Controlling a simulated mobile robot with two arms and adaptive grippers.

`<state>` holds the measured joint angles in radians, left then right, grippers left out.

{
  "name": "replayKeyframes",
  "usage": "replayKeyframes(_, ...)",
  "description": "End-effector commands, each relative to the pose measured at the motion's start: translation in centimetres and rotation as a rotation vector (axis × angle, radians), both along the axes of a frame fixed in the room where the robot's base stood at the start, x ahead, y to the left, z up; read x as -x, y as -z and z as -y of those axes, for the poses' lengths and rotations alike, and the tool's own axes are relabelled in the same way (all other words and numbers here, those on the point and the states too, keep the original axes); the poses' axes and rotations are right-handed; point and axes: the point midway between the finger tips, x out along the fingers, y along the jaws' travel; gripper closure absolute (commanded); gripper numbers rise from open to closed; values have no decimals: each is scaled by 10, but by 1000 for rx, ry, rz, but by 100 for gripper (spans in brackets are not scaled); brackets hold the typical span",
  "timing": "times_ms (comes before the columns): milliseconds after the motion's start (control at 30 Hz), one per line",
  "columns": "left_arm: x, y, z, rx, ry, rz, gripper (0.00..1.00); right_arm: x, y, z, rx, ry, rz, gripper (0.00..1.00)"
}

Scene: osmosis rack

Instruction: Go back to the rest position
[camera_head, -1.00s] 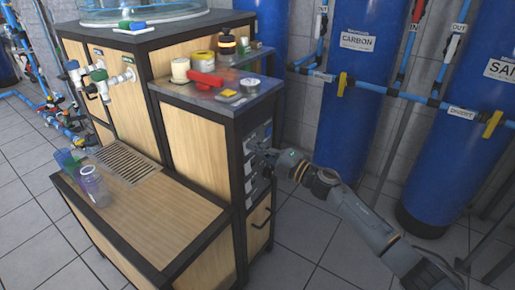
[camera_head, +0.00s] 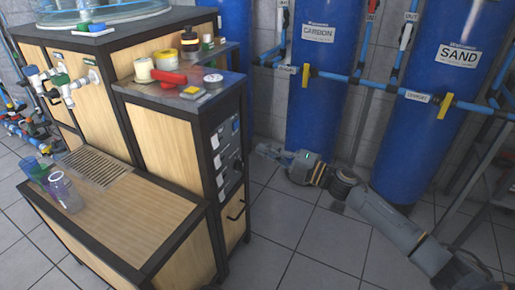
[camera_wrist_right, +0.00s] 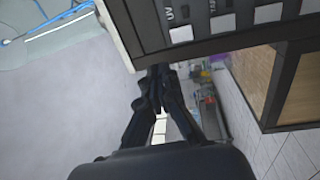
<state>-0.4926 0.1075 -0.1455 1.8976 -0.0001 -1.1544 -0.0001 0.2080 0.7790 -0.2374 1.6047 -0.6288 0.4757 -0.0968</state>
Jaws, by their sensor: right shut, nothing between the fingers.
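My right gripper (camera_head: 268,152) shows in the head view to the right of the wooden cabinet, apart from its switch panel (camera_head: 226,148). In the right wrist view its dark fingers (camera_wrist_right: 160,100) come together at their tips, with nothing held between them. That view also shows the panel's white switches (camera_wrist_right: 224,24) just beyond the fingers, at the top. My right arm reaches in from the lower right of the head view. My left gripper is in neither view.
The wooden cabinet (camera_head: 165,135) with its low bench (camera_head: 125,215) fills the left. Jars and a red item (camera_head: 168,78) stand on its upper shelf. Blue tanks labelled CARBON (camera_head: 318,95) and SAND (camera_head: 440,100) stand behind my right arm. Tiled floor (camera_head: 285,255) is free in front.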

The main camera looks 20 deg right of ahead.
Motion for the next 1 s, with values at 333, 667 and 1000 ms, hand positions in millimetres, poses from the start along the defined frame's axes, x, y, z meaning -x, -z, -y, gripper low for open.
replayKeyframes(333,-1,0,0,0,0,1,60,0,0,0,-1,0,1,100)
replayKeyframes(667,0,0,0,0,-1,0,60,-1,35,0,-157,136,-109,100)
replayKeyframes(1000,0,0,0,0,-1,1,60,92,242,8,-667,777,-790,100)
